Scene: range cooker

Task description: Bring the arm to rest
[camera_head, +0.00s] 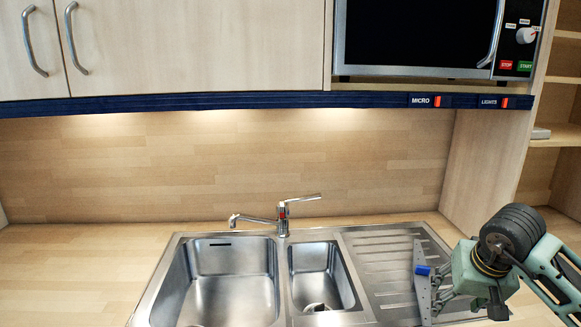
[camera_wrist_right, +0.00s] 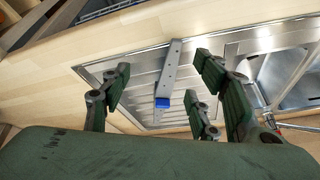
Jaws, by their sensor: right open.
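My right arm comes in from the right in the head view. My right gripper (camera_head: 443,288) hangs over the drainboard (camera_head: 385,262) of the steel sink unit. In the right wrist view the gripper (camera_wrist_right: 165,92) is open, its dark green fingers spread wide. A flat grey metal strip (camera_wrist_right: 172,66) with a blue block (camera_wrist_right: 162,102) shows between the fingers; I see no finger closed on it. In the head view the strip (camera_head: 423,292) stands just left of the gripper. I cannot tell what carries it. My left gripper is not in view.
The sink has a large basin (camera_head: 228,278), a small basin (camera_head: 322,275) and a tap (camera_head: 283,212). A microwave (camera_head: 420,40) and cupboards (camera_head: 190,45) hang above. A wooden side panel (camera_head: 488,165) and shelves stand at right. The left worktop (camera_head: 75,270) is clear.

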